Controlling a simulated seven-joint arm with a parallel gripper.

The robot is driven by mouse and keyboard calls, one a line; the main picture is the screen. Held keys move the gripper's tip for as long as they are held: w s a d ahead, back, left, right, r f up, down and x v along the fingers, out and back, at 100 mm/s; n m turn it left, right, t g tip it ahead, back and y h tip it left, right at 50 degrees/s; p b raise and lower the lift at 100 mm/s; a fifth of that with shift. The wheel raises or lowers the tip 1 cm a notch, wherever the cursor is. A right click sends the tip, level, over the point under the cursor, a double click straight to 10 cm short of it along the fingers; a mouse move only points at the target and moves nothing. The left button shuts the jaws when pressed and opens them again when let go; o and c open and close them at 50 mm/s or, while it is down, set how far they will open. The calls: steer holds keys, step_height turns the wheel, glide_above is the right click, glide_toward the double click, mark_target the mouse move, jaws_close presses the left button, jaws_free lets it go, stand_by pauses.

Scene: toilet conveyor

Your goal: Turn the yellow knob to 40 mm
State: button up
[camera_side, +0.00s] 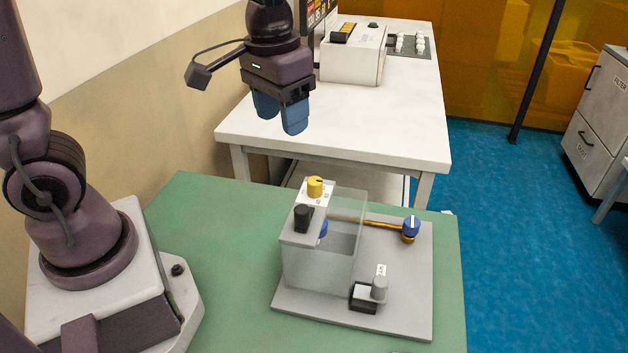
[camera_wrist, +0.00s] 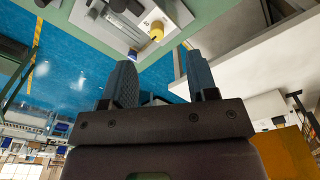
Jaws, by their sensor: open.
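The yellow knob (camera_side: 315,187) sits on top of the grey and clear box (camera_side: 308,262), at its back corner, beside a white scale label (camera_side: 304,195). The scale figures are too small to read in the side view. The yellow knob also shows in the wrist view (camera_wrist: 156,31), near the top, with a dark mark on it. My gripper (camera_side: 281,115) is open and empty, with blue fingers. It hangs in the air above and left of the knob in the side view, clear of it. The fingers show in the wrist view (camera_wrist: 161,86).
A black knob (camera_side: 303,218) stands close in front of the yellow one. A grey baseplate (camera_side: 415,300) carries the box, a blue ball-ended lever (camera_side: 411,226) and a grey-capped switch (camera_side: 379,288). The green table (camera_side: 215,250) is clear to the left. A white bench (camera_side: 395,120) stands behind.

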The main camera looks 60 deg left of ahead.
mark_target(314, 181)
steer(key=w+f+n, duration=0.1)
steer(key=w+n, duration=0.3)
steer(key=w, duration=0.1)
steer(key=shift+g, duration=0.4)
steer(key=f, duration=1.3)
steer(key=shift+d+f, duration=0.15)
steer(key=shift+d, duration=0.15)
steer(key=c, duration=0.9)
